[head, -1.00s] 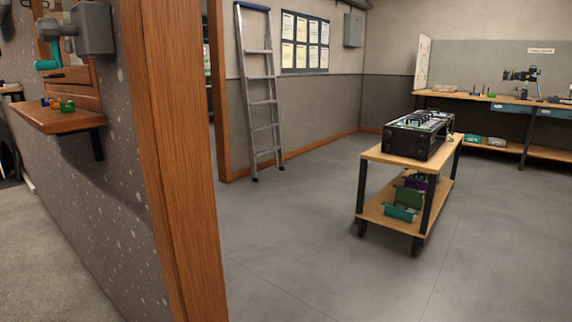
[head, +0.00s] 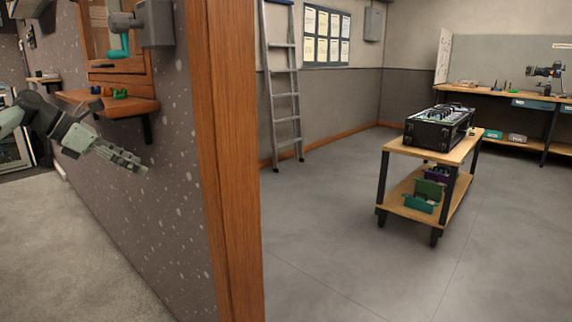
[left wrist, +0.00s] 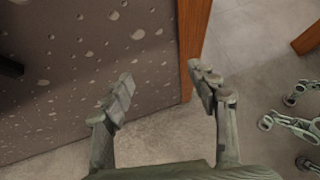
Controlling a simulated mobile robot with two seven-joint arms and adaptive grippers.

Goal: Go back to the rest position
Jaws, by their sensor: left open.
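My left gripper (head: 132,160) reaches in from the left in the head view, in front of the speckled grey wall and below the small wooden shelf. In the left wrist view its two fingers (left wrist: 165,92) are spread apart with nothing between them. The speckled wall (left wrist: 80,60) and a wooden post lie beyond the fingers. My right gripper is not seen in the head view; parts of grey-green finger-like links show at the right edge of the left wrist view.
A wooden door post (head: 232,170) ends the wall. The wall shelf (head: 110,104) holds small coloured items. A ladder (head: 284,90) leans at the back wall. The floor between is clear.

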